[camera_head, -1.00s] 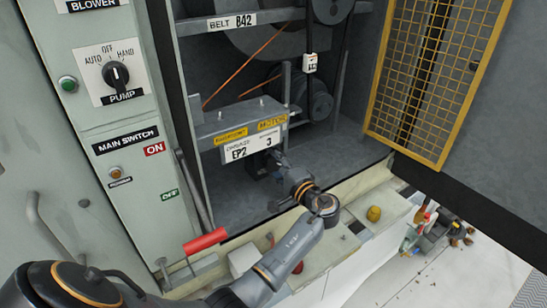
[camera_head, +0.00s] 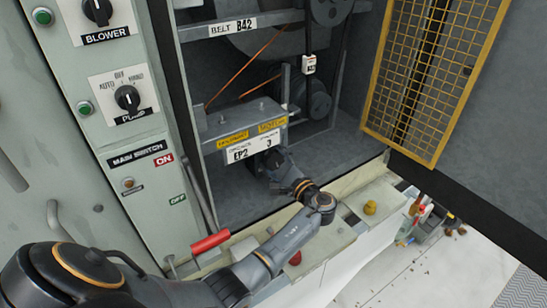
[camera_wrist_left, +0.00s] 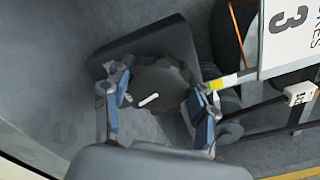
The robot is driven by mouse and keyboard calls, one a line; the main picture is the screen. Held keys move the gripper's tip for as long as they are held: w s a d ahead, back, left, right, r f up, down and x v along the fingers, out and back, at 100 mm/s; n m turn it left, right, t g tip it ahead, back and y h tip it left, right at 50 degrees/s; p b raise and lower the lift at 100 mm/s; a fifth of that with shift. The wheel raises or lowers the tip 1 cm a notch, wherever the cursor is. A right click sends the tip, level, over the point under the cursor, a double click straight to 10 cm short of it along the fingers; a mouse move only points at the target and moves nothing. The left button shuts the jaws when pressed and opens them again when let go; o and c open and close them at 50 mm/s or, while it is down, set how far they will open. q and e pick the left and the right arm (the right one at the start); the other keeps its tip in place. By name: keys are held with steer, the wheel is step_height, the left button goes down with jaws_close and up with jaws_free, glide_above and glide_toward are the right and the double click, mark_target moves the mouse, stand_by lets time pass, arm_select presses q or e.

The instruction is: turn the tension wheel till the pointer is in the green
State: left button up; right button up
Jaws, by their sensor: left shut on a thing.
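The tension wheel, a dark round knob (camera_wrist_left: 160,88) with a short white mark on its face, shows in the left wrist view. My left gripper (camera_wrist_left: 160,80) has one finger on each side of it and is shut on it. In the head view my left gripper (camera_head: 270,160) reaches under the white label plate (camera_head: 252,147) inside the open cabinet and hides the wheel. My right gripper is not in view.
A grey panel with a pump switch (camera_head: 128,98) stands on the left. A red-handled lever (camera_head: 210,241) is near my left forearm. A yellow mesh guard (camera_head: 420,75) stands open on the right. A yellow knob (camera_head: 370,207) sits on the ledge in front.

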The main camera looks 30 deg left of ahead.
arm_select(q)
steer(key=shift+r, duration=0.15)
steer(key=o, duration=1.1)
steer(key=shift+a, duration=0.1)
steer(key=v, duration=1.2)
